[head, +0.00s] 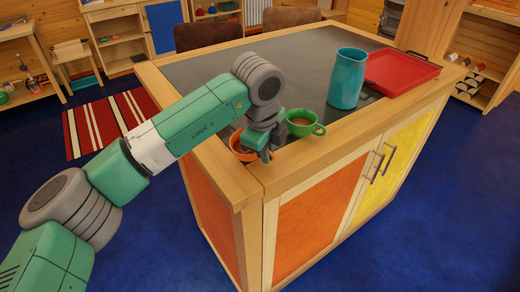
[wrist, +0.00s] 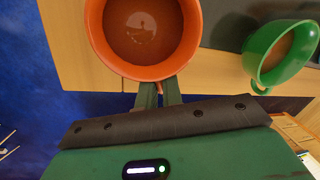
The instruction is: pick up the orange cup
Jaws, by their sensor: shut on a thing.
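The orange cup (head: 238,148) stands near the front left corner of the wooden-edged counter (head: 300,168) in the head view, partly hidden by my arm. In the wrist view the orange cup (wrist: 100,48) shows from above with brown liquid inside. My gripper (wrist: 158,92) has its two green fingers close together at the cup's near side, shut on it, seemingly at the handle, which is mostly hidden. My gripper also shows in the head view (head: 266,154). I cannot tell whether the cup is clear of the counter.
A green cup (head: 302,122) with brown liquid stands close to the right; it also shows in the wrist view (wrist: 262,68). A teal pitcher (head: 346,80) and a red tray (head: 400,73) are farther right. The dark middle of the countertop is clear.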

